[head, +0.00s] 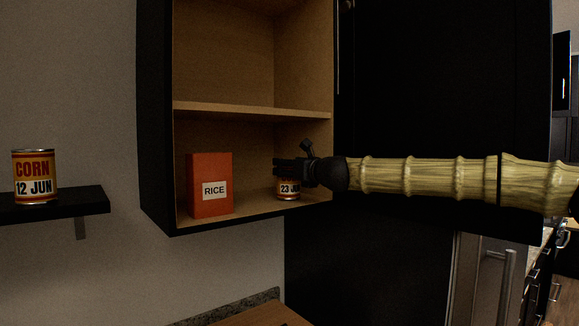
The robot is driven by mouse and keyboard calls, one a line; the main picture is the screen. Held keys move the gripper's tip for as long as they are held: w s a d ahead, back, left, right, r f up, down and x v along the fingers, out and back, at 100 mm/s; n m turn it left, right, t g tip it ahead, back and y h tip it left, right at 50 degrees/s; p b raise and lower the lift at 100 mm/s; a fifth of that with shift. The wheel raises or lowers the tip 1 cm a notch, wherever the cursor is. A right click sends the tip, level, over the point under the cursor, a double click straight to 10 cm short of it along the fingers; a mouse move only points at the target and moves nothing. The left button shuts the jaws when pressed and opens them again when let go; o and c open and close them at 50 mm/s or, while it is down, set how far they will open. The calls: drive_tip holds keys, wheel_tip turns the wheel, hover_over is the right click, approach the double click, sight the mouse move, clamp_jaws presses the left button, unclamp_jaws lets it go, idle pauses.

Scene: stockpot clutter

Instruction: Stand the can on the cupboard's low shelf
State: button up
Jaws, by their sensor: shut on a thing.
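A can marked "23 JUN" (289,189) is inside the cupboard (250,213), over the right part of its low shelf. My gripper (288,170) reaches in from the right and is shut on this can's upper part. The gripper hides the can's top and right side. The can looks upright, with its base at or very near the shelf floor; I cannot tell whether it touches. Another can, marked "CORN 12 JUN" (34,178), stands upright on a small black wall shelf (70,205) at the far left.
A red rice box (210,172) stands on the low shelf, left of the held can with a gap between. The middle shelf board (250,110) lies above my gripper. A dark door or panel (435,75) is behind my arm. A counter corner (250,316) shows below.

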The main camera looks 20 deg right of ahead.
drive_tip(key=shift+a, duration=0.1)
drive_tip(key=shift+s+f, duration=0.1)
drive_tip(key=shift+f, duration=0.05)
drive_tip(key=o, duration=1.5)
drive_tip(key=shift+f, duration=0.1)
drive_tip(key=shift+b+v, duration=1.7)
drive_tip(key=shift+v, duration=4.3)
drive_tip(key=shift+r, duration=0.25)
